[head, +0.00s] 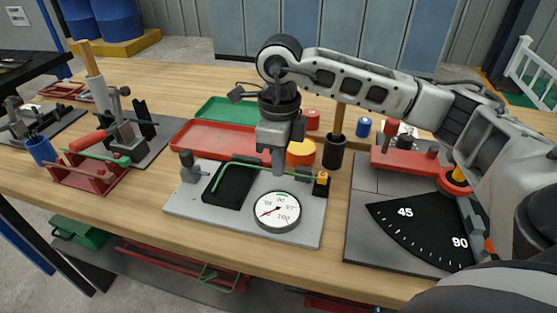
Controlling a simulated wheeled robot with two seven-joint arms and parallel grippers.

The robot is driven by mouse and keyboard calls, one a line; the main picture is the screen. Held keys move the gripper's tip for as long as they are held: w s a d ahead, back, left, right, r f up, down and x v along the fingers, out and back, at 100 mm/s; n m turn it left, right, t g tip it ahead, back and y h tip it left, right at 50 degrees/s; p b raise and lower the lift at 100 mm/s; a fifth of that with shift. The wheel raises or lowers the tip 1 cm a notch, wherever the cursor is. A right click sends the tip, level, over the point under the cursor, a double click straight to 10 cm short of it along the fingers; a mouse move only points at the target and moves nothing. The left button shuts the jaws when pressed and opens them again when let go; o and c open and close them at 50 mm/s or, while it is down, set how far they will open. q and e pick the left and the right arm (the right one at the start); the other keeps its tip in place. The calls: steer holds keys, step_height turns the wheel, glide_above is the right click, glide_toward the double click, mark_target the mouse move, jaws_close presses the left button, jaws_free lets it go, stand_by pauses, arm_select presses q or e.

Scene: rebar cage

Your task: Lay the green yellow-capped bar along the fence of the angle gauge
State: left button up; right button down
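The bar is bent: a long leg runs right to a yellow cap (324,176), and a short leg comes toward me over a black block (229,186). Whether the bar touches a fence is too small to tell. My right gripper (279,168) points down at the long leg, between the bend and the cap. Its fingers are seen edge-on, so their gap and any hold on the bar are unclear. My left gripper is out of view.
A dark plate marked 45 and 90 (405,228) with a red arm (405,161) is at right. Red (205,138) and green (226,109) trays and a dark cup (335,152) stand behind. A red rack (88,176) is at left. Bare wood (148,190) lies left of the gauge.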

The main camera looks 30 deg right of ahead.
steer(key=shift+w+d, duration=0.1)
steer(key=c, duration=1.5)
jaws_free()
steer(key=shift+c, duration=0.2)
steer(key=shift+r, duration=0.3)
arm_select(q)
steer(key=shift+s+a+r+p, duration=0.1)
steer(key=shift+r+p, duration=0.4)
steer(key=shift+p, duration=0.6)
arm_select(e)
step_height(320, 180, up, 15)
steer(key=shift+w+d+r, duration=0.15)
steer(key=shift+d+r, duration=0.05)
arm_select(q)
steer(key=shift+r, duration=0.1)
